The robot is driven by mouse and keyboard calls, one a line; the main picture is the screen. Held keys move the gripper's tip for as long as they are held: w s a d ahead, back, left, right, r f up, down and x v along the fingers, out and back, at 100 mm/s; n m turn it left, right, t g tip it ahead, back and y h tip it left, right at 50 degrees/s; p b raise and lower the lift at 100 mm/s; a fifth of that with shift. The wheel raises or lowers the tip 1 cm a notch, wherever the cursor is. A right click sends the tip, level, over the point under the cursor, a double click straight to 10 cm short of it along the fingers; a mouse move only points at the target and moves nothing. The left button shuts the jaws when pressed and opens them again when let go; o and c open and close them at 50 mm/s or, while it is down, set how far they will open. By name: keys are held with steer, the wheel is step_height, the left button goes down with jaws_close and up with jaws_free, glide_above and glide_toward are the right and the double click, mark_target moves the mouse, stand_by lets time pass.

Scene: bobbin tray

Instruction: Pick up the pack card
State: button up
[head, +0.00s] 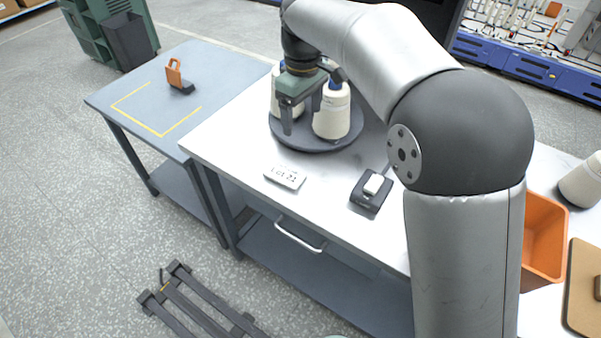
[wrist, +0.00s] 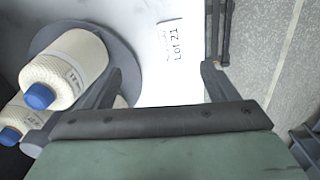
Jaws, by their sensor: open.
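A small white card (head: 285,178) with dark print lies flat on the white worktop, in front of the round dark tray. It also shows in the wrist view (wrist: 174,42), where its print reads "Lot 21"; it is the only card I can make out. My gripper (head: 301,118) is open and empty. It hangs above the front left of the tray, behind the card and apart from it. In the wrist view the card lies beyond the two fingertips (wrist: 161,70), between their lines.
Cream bobbins (head: 332,112) with blue tops stand on the round tray (head: 305,146), close beside my gripper. A dark device (head: 371,191) with a white top sits right of the card. A grey side table (head: 150,90) holds an orange-handled tool (head: 175,75). An orange bin (head: 543,238) is at right.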

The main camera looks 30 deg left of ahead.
steer(key=s+a+f+n, duration=0.1)
steer(key=a+f, duration=0.1)
steer(key=a, duration=0.3)
glide_above(285, 174)
steer(key=f, duration=1)
steer(key=shift+w+a+f+p, duration=0.25)
steer(key=shift+w+a+p, duration=0.05)
steer(key=shift+w+p, duration=0.1)
steer(key=shift+s+d+f+p, duration=0.1)
steer(key=shift+s+f+p, duration=0.1)
steer(key=shift+f, duration=0.8)
steer(key=shift+s+d+f+p, duration=0.1)
steer(key=shift+f+p, duration=0.1)
steer(key=shift+f, duration=0.85)
steer(key=shift+s+f+p, duration=0.1)
steer(key=shift+f+p, duration=0.1)
steer(key=shift+f, duration=0.8)
steer(key=c, duration=1.1)
